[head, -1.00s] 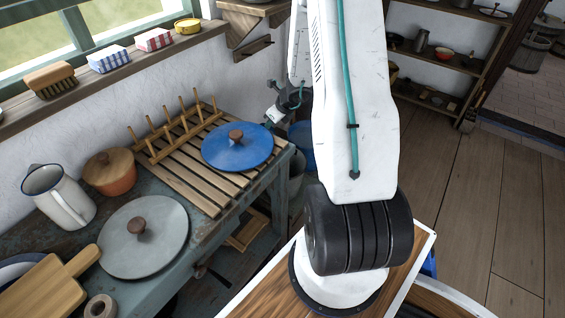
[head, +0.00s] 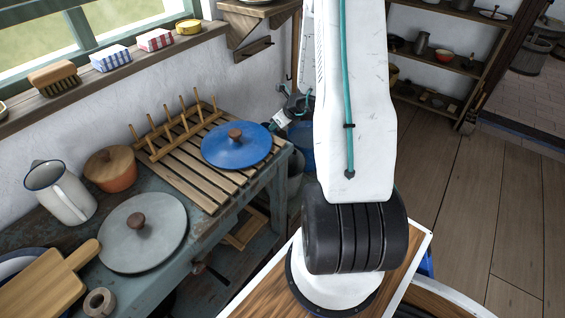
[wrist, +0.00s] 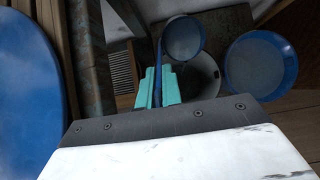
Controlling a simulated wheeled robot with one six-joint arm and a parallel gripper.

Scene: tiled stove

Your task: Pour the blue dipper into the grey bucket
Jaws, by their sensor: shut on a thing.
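In the wrist view my gripper (wrist: 158,86) is shut on the handle of the blue dipper (wrist: 161,55). The dipper's round bowl, with a blue rim and greyish inside, hangs over the far part of the grey bucket (wrist: 208,82). I cannot tell how much is in the bowl or whether anything is running out. The bucket is partly hidden by the dipper and my gripper. In the head view the bucket (head: 296,172) shows only as a sliver beyond the table, beside my arm. My gripper is small there, and its fingers cannot be made out.
A larger blue bucket (wrist: 262,66) stands right of the grey one. A blue lid (head: 236,146) lies on the slatted rack (head: 190,178) at the table's end. A grey lid (head: 142,232), an enamel jug (head: 62,192) and an orange pot (head: 112,172) stand nearer. Floor at right is clear.

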